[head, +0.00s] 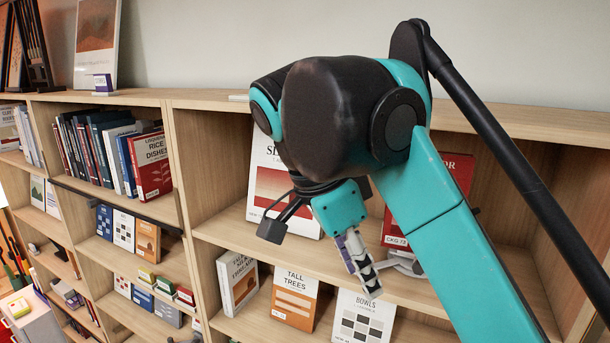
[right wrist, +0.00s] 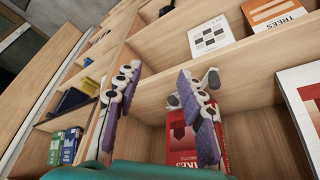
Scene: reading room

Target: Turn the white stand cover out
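A white book with a red picture (head: 283,190) stands cover-out on the upper shelf, partly hidden by my right arm; it may be the white cover of the task. A red book (head: 458,175) stands right of it, partly behind my arm, with a pale grey stand piece (head: 405,264) low in front. My right gripper (head: 362,268) is in front of this shelf, between the two books. In the right wrist view its fingers (right wrist: 160,105) are apart with nothing clearly between them. The red book (right wrist: 188,146) and the white book (right wrist: 304,98) show there too. My left gripper is not seen.
Below stand the Tall Trees book (head: 294,299), the white Bowls book (head: 362,318) and a white book (head: 238,281). A row of books (head: 112,155) fills the bay to the left. The shelf board (head: 240,235) is bare left of my gripper.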

